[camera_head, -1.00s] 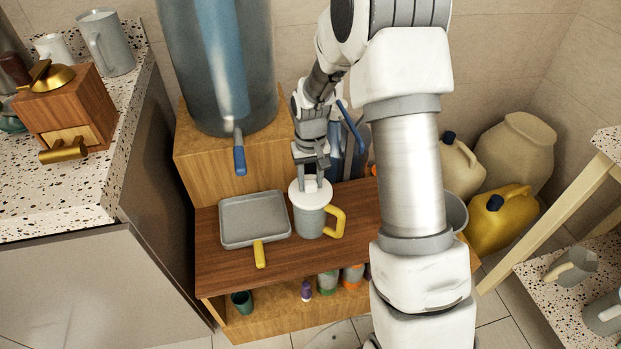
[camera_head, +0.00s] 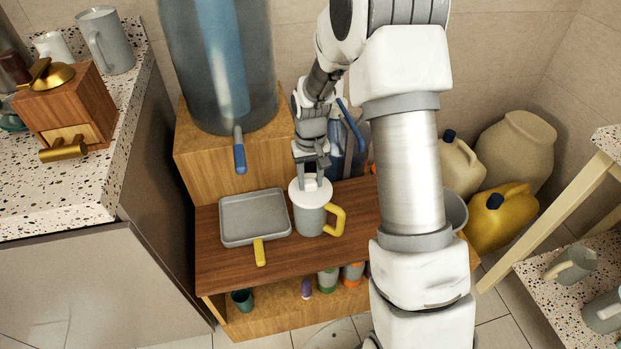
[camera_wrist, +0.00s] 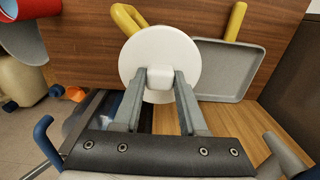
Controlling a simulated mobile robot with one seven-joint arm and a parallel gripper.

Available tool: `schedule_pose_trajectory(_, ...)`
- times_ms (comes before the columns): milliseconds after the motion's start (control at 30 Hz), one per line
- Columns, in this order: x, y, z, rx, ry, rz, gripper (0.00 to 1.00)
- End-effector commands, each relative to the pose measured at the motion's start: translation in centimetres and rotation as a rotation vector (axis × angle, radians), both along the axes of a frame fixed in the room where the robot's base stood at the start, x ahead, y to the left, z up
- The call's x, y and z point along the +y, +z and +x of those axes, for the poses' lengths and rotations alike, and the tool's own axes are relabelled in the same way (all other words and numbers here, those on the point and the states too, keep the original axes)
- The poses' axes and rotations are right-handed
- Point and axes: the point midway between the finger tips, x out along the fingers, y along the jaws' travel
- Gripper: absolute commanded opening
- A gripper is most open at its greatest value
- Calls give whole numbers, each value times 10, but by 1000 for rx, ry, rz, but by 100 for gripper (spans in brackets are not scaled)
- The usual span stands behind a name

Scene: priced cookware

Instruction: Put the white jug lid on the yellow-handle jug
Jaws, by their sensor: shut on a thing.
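The white jug lid (camera_head: 311,195) is a round disc with a small square knob, and it lies over the mouth of the yellow-handle jug (camera_head: 310,221). The jug is grey, stands upright on the wooden shelf and has its yellow handle to the right. My gripper (camera_head: 312,180) is above the jug, with its fingers shut on the lid's knob. In the wrist view my gripper (camera_wrist: 159,78) has a finger on each side of the knob. The lid (camera_wrist: 160,48) hides the jug's rim there, so I cannot tell if it is fully seated. The yellow handle (camera_wrist: 128,18) shows beyond it.
A grey tray-like pan with a yellow handle (camera_head: 254,218) lies left of the jug. A large blue-grey dispenser with a blue tap (camera_head: 239,158) stands behind on a wooden block. A grey bowl (camera_head: 455,212) and a yellow canister (camera_head: 500,222) are to the right.

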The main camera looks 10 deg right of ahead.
Motion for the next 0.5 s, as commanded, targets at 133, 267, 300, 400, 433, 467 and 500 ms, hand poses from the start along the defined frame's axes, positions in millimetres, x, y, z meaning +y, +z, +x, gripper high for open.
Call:
schedule_pose_trajectory(133,0,-9,0,1,0,0,0)
schedule_pose_trajectory(267,0,-13,0,1,0,0,0)
schedule_pose_trajectory(300,0,-13,0,1,0,0,0)
schedule_pose_trajectory(400,0,-13,0,0,0,0,0)
schedule_pose_trajectory(433,0,-13,0,0,0,0,0)
schedule_pose_trajectory(467,0,-13,0,0,0,0,0)
schedule_pose_trajectory(500,0,-13,0,0,0,0,0)
